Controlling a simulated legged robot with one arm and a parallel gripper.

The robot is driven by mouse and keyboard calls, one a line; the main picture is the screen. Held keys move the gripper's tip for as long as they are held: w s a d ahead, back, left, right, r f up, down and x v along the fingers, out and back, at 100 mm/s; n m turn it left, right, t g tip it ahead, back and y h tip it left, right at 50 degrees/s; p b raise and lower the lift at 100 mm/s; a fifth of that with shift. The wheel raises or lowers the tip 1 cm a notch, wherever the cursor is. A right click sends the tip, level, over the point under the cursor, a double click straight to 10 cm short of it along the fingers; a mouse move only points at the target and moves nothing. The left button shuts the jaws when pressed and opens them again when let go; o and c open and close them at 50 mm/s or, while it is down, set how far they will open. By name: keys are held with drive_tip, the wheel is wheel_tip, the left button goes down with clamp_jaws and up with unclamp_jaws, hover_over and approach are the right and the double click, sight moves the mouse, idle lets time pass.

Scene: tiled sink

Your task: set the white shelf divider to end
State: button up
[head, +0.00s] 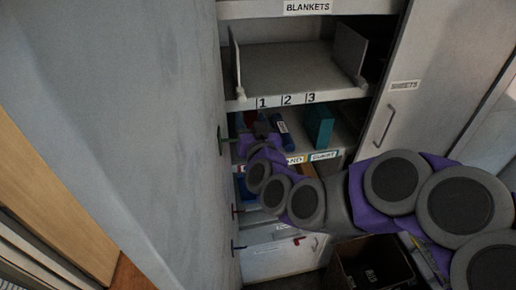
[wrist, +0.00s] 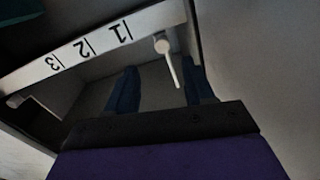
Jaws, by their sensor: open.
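The cabinet shelf (head: 290,68) under the BLANKETS label has an upright pale divider (head: 235,62) at its left end and another (head: 348,52) toward its right. A white knob (head: 240,92) sits at the front foot of the left divider, left of mark 1. Another knob (head: 361,81) sits at the right one, right of mark 3. My gripper (head: 262,133) is below the shelf's front edge near mark 1. In the wrist view my gripper (wrist: 162,82) is open, and the white knob with a lever (wrist: 170,62) near mark 1 appears between its fingers; no contact is visible.
The numbered strip (wrist: 84,48) runs along the shelf front. The lower shelf holds a teal box (head: 319,125) and a blue item (head: 284,135). A SHEETS door (head: 402,110) stands at right, a grey panel (head: 140,130) at left. A dark bin (head: 372,265) is below.

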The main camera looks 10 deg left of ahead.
drive_tip(key=b+v, duration=0.7)
drive_tip(key=b, duration=0.2)
drive_tip(key=shift+s+d, duration=0.2)
